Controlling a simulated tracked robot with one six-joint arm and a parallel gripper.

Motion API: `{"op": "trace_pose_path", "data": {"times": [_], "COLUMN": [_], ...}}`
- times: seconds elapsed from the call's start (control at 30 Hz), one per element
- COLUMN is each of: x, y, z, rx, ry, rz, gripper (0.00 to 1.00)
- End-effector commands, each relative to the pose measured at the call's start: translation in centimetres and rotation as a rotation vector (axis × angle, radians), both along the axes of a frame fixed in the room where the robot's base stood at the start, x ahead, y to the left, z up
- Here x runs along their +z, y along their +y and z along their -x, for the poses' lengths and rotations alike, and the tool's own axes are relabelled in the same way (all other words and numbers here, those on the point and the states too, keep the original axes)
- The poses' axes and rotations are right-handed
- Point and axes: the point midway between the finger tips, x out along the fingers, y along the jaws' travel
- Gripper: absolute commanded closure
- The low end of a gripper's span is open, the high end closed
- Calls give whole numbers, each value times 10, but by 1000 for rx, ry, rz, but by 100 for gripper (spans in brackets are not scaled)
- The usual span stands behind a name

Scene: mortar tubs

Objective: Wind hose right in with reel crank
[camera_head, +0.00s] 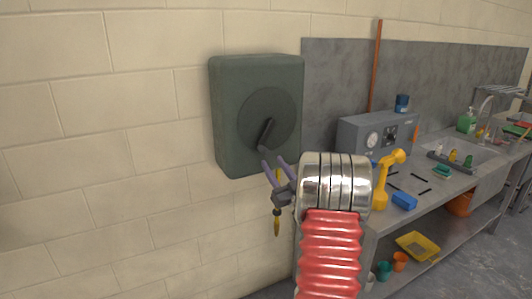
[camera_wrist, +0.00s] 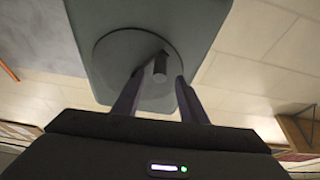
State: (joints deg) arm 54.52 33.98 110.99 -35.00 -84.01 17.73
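The hose reel is a dark green box (camera_head: 225,110) on the block wall, and it also shows in the wrist view (camera_wrist: 203,20). The crank's knob (camera_wrist: 160,68) points toward the wrist camera. My gripper (camera_head: 271,161) is just below the crank's lower end. In the wrist view my gripper (camera_wrist: 160,80) is open, one purple finger on each side of the knob, with gaps showing. A yellow hose end (camera_head: 277,226) hangs below the box, partly hidden by my gripper.
To the right a grey workbench (camera_head: 437,193) carries a gauge box (camera_head: 365,138), a yellow tool (camera_head: 384,185), a blue block (camera_head: 404,201) and a sink (camera_head: 470,152). A brown pole (camera_head: 376,65) leans behind it. The wall left of the reel is clear.

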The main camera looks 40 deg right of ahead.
Motion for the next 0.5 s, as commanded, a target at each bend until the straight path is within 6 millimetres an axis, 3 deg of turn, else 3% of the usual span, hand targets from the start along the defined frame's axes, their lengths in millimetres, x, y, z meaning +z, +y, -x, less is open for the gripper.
{"op": "trace_pose_path", "data": {"times": [0.3, 0.5], "x": [19, 26], "y": [-12, -18], "z": [-44, -61], "rx": [1, 0], "ry": [-1, 0], "rz": [1, 0], "gripper": [61, 61]}}
